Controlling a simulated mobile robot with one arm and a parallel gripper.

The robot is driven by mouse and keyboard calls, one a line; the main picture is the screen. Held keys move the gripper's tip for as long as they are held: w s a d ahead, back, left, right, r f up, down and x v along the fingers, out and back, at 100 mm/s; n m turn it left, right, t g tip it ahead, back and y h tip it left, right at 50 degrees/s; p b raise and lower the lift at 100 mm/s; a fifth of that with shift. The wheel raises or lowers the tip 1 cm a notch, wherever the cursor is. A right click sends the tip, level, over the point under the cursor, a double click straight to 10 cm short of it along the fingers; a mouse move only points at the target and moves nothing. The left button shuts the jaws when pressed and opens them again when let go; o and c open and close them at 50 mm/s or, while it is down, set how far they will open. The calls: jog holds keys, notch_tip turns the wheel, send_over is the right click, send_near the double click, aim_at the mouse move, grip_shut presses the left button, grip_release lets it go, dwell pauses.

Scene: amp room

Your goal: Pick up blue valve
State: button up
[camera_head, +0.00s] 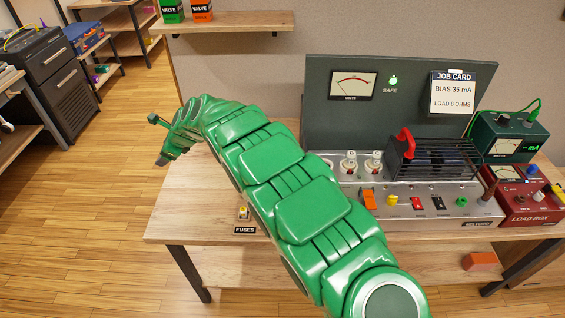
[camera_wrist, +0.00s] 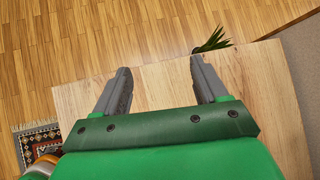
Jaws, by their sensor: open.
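I cannot make out a blue valve in either view. A green box (camera_head: 172,11) and an orange box (camera_head: 201,11), both marked VALVE, stand on the wall shelf, their tops cut off by the picture's edge. Two white-based glass valves (camera_head: 349,163) stand on the amplifier chassis (camera_head: 420,208).
The workbench (camera_head: 185,215) carries a tall meter panel (camera_head: 320,115), a black cage with a red handle (camera_head: 435,158), a red load box (camera_head: 520,200) and a fuse holder (camera_head: 243,213). A leafy green thing (camera_wrist: 213,41) shows by the wooden edge. Open floor (camera_head: 95,195) lies left.

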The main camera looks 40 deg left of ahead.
jog(key=w+d+f+n+t+h, duration=0.1)
jog(key=w+d+n+h, duration=0.1)
jog(key=w+d, duration=0.4)
jog(key=w+d+f+n+t+h, duration=0.1)
jog(key=w+d+n+h, duration=0.2)
jog(key=w+d, duration=0.4)
jog(key=w+d+f+n+t+h, duration=0.1)
jog(key=w+d, duration=0.6)
jog(key=w, duration=1.1)
jog(key=shift+f+n+h, duration=0.2)
jog(key=shift+n+h, duration=0.5)
jog(key=shift+h, duration=0.4)
jog(key=shift+w+d+f, duration=0.1)
jog(key=shift+w+d, duration=0.05)
jog(key=shift+w, duration=0.05)
jog(key=shift+w+d+f, duration=0.1)
jog(key=shift+w+f, duration=0.05)
jog(key=shift+f, duration=3.7)
jog(key=shift+r, duration=0.1)
jog(key=c, duration=1.2)
